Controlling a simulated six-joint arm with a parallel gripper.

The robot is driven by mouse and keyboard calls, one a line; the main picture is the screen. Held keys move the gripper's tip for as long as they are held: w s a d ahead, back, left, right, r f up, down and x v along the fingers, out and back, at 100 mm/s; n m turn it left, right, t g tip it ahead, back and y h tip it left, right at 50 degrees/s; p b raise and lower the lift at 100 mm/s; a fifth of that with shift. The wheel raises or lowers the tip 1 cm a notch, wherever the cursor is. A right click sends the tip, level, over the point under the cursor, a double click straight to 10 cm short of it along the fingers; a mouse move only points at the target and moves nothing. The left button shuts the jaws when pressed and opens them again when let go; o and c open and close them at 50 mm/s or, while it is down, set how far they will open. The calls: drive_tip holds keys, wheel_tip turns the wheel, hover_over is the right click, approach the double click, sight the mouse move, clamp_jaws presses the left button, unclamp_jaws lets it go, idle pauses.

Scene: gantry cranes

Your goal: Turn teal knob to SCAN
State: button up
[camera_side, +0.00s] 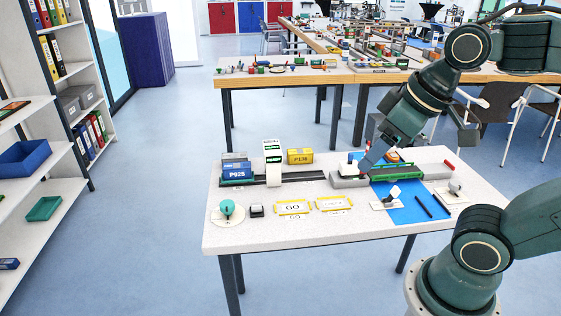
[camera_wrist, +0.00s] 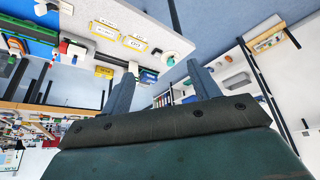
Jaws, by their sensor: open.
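The teal knob (camera_side: 227,207) sits on a round pale dial plate at the front left corner of the white table (camera_side: 320,231). The knob also shows small in the wrist view (camera_wrist: 170,61), above and between the fingers. Any SCAN mark is too small to read. My gripper (camera_side: 370,160) is over the right half of the table, well to the right of the knob and apart from it. In the wrist view my gripper (camera_wrist: 162,90) has its two fingers spread, with nothing between them.
A black-and-white switch (camera_side: 256,210) stands just right of the knob. Yellow-edged GO cards (camera_side: 293,207) lie along the front. Blue P825 (camera_side: 238,170) and yellow P138 (camera_side: 299,156) containers stand behind, beside a white tower (camera_side: 272,160). A blue mat (camera_side: 408,213) lies right.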

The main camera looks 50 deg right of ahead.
drive_tip(key=w+r+n+g, duration=0.1)
drive_tip(key=w+r+n, duration=0.2)
drive_tip(key=w, duration=0.8)
drive_tip(key=n+g, duration=0.4)
drive_tip(key=n, duration=0.4)
hover_over(227, 203)
wheel_tip(227, 203, down, 19)
drive_tip(key=shift+f, duration=6.8)
